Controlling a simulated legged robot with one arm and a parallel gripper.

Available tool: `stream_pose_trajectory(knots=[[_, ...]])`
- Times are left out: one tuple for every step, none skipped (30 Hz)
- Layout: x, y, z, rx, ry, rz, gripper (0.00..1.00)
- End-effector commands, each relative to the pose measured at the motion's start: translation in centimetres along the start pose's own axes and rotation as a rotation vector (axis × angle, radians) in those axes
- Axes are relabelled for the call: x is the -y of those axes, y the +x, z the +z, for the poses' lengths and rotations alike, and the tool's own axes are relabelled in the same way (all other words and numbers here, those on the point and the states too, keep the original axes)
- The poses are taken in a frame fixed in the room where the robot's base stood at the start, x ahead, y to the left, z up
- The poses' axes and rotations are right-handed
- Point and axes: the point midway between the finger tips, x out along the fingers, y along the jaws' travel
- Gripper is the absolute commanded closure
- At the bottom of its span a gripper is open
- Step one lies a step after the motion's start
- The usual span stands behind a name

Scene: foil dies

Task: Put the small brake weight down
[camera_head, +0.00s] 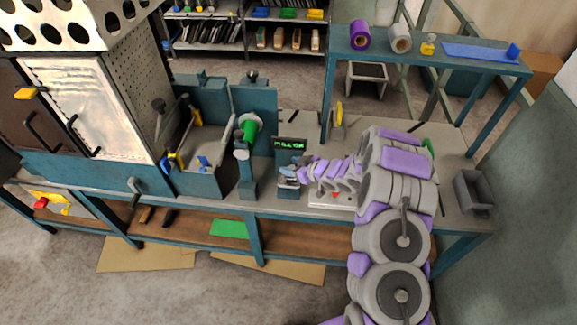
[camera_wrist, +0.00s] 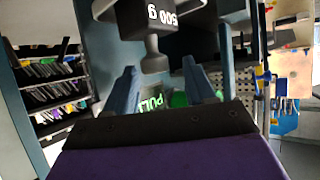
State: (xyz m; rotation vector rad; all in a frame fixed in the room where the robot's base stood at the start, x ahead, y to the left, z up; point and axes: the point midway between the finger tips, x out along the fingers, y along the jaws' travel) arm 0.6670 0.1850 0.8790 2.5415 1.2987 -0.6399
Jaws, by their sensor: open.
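The small brake weight (camera_wrist: 150,18) shows at the top of the wrist view. It is a dark block marked "500 g" with a round-ended knob (camera_wrist: 153,58) pointing towards my gripper. My gripper (camera_wrist: 160,78) is open, with one blue-grey finger on each side of the knob's line. The knob's end lies near the level of the fingertips, and I see a gap on both sides. In the head view my gripper (camera_head: 287,177) is low over the bench, left of my arm. I cannot make out the weight clearly there.
A small display with green letters (camera_head: 290,144) stands just behind my gripper. A teal stand with a green roller (camera_head: 249,127) is to its left. A white plate (camera_head: 331,199) lies under my arm. A grey bin (camera_head: 473,190) sits at the bench's right end.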

Motion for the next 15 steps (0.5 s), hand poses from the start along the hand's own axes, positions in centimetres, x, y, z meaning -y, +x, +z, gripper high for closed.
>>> stream_pose_trajectory(knots=[[0.0, -0.8, -0.1, 0.002, 0.003, 0.002, 0.45], [0.0, -1.3, -0.1, 0.003, 0.003, 0.002, 0.45], [0.1, -2.0, -0.1, 0.004, 0.003, 0.002, 0.45], [0.1, -2.6, -0.2, 0.004, 0.001, 0.003, 0.45], [0.1, -3.2, -0.3, 0.004, -0.001, 0.004, 0.45], [0.0, -4.0, -0.3, 0.003, -0.001, 0.005, 0.45], [0.1, -4.7, -0.3, 0.004, 0.000, 0.005, 0.45], [0.1, -5.3, -0.3, 0.005, 0.000, 0.005, 0.45], [0.2, -6.0, -0.2, 0.006, 0.000, 0.004, 0.45], [0.2, -6.6, -0.2, 0.007, 0.000, 0.004, 0.45], [0.2, -7.1, -0.2, 0.007, 0.000, 0.004, 0.45], [0.1, -7.8, -0.2, 0.007, -0.001, 0.005, 0.45], [0.1, -8.3, -0.2, 0.006, -0.001, 0.005, 0.45], [0.1, -8.8, -0.2, 0.005, -0.002, 0.005, 0.45], [0.1, -9.3, -0.2, 0.004, -0.001, 0.004, 0.45]])
